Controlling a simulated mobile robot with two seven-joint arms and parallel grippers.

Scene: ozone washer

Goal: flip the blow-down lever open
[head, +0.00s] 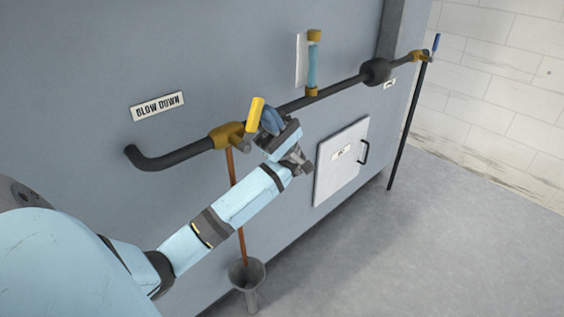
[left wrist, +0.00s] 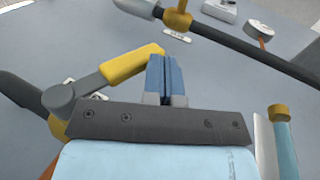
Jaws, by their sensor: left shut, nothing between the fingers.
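The blow-down lever has a yellow grip (head: 255,115) and sticks up and outward from a brass valve (head: 228,135) on the dark pipe, right of the "BLOW DOWN" sign (head: 158,106). In the left wrist view the yellow grip (left wrist: 132,65) runs on a grey arm from the valve at left toward my fingers. My left gripper (head: 271,121) is shut and empty, its blue fingers just right of the lever's grip. In the left wrist view the shut fingers (left wrist: 167,76) stand beside the grip's end; I cannot tell whether they touch. My right gripper is out of view.
A drain funnel (head: 246,272) stands below the valve under a thin copper pipe (head: 238,200). A white hatch (head: 340,160) with a black handle, a sight glass (head: 312,66) and a blue-handled valve (head: 435,42) lie to the right. The floor at right is clear.

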